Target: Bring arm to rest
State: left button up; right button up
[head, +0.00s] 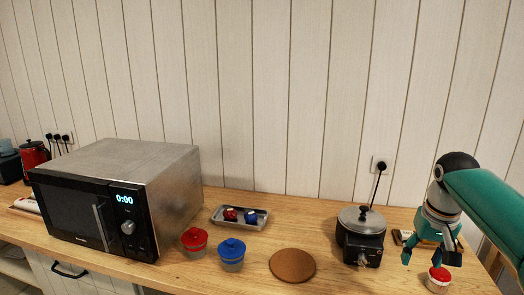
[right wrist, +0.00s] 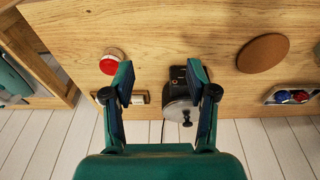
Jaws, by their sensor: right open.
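My right arm comes in from the right in the head view. Its gripper (head: 430,257) points down over the right part of the counter. In the right wrist view the two fingers (right wrist: 161,82) are spread apart with nothing between them. A small jar with a red top (head: 438,279) stands just below the gripper in the head view. In the right wrist view this red top (right wrist: 112,61) lies beyond the left finger, apart from it. My left arm and gripper are not in view.
A black pot with a metal lid (head: 361,220) stands left of the gripper. A round brown mat (head: 292,265), blue-lidded jar (head: 231,254), red-lidded jar (head: 194,241), tray (head: 221,222) and microwave (head: 118,198) are further left. Bare wood (head: 335,284) lies right of the mat.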

jog(key=s+a+f+n+g+y, duration=0.1)
jog(key=s+a+f+g, duration=0.2)
jog(key=f, duration=0.7)
jog(key=s+a+f, duration=0.3)
jog(key=a+f, duration=0.1)
jog(key=f, duration=0.6)
jog(key=s+a+f+n+g+y, duration=0.1)
jog(key=s+a+f+g, duration=0.2)
jog(key=f, duration=0.7)
jog(key=s+a+f+m+t+y, duration=0.1)
jog(key=s+a+f+t, duration=0.3)
jog(key=s+a+f, duration=0.8)
jog(key=shift+s+a+f+t+y, duration=0.4)
jog(key=shift+s+f+y, duration=0.3)
jog(key=shift+s, duration=1.45)
